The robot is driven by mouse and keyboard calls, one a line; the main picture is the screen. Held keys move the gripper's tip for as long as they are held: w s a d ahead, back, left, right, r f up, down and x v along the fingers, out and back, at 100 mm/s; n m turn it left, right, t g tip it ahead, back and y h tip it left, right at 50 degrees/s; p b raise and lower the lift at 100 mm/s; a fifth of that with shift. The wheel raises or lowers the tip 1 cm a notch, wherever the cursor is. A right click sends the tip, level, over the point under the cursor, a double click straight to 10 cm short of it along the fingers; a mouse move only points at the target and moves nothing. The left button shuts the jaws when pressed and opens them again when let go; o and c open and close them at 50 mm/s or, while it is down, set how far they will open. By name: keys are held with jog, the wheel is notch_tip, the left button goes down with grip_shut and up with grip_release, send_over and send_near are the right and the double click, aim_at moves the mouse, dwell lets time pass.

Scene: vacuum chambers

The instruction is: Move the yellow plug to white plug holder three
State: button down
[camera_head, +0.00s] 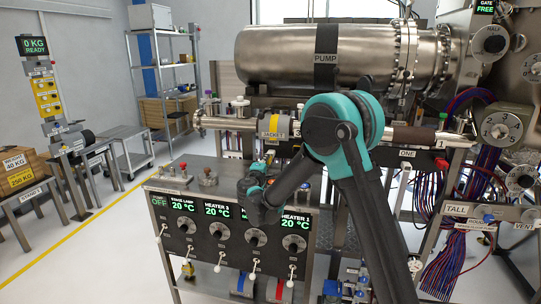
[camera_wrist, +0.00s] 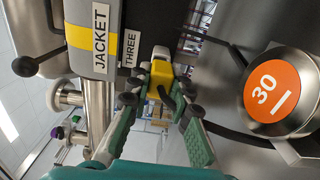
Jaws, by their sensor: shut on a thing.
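In the wrist view, my gripper (camera_wrist: 160,92) is shut on the yellow plug (camera_wrist: 158,78), with a finger on each side. A small white piece (camera_wrist: 161,54) shows right behind the plug's far end, beside the THREE label (camera_wrist: 131,46). It looks like white plug holder three, but I cannot tell whether the plug sits in it or only lines up with it. In the head view, my gripper (camera_head: 266,162) is below the JACKET pipe, partly hidden by my own arm; the plug and holder are too small to make out.
The JACKET pipe (camera_head: 292,127) with its yellow band runs close above my gripper. The heater panel (camera_head: 180,222) with knobs and switches stands below. In the wrist view, a round fitting with an orange "30" disc (camera_wrist: 273,86) is at the right.

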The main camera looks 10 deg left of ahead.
jog(key=shift+w, duration=0.95)
dwell(1.2)
jog(key=c, duration=1.3)
grip_release()
jog(key=shift+s, duration=0.2)
jog(key=s, duration=0.6)
jog(key=shift+s, duration=0.35)
jog(key=shift+s+a, duration=0.1)
